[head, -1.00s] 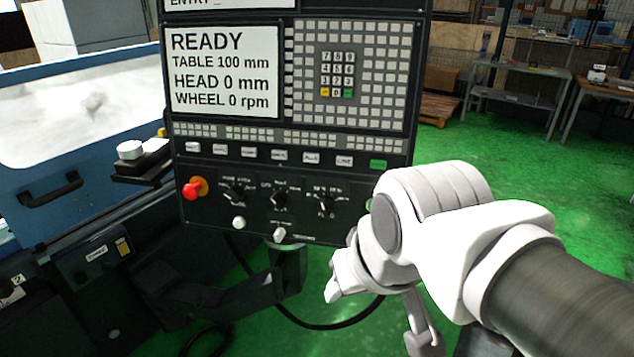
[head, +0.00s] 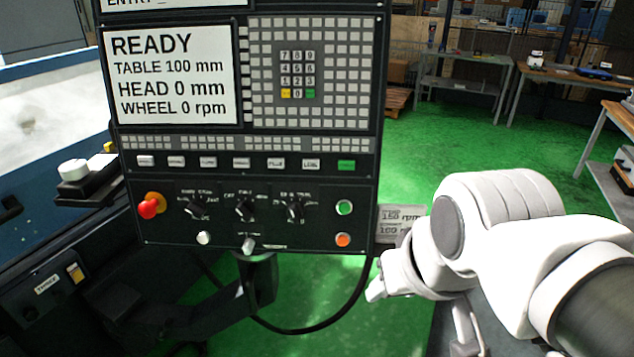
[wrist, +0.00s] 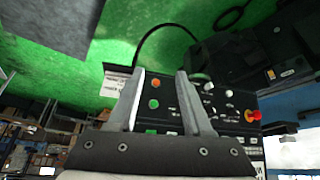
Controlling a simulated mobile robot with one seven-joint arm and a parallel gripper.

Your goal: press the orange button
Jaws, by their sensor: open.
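The orange button (head: 343,240) is a small round button at the lower right corner of the black control panel (head: 310,150) in the head view. A green button (head: 344,207) sits just above it. In the wrist view the orange button (wrist: 155,83) shows between my gripper's two fingers, with the green button (wrist: 154,104) beside it. My gripper (wrist: 158,75) is open and empty, its fingers apart. In the head view my gripper (head: 372,292) is to the right of and below the orange button, apart from the panel; its fingers are partly hidden by my wrist.
A red emergency knob (head: 150,206), rotary dials (head: 246,208) and a row of keys are on the same panel. A label plate (head: 400,217) stands at the panel's right edge. A black cable (head: 330,322) loops below. Green floor lies clear to the right, with workbenches (head: 460,85) behind.

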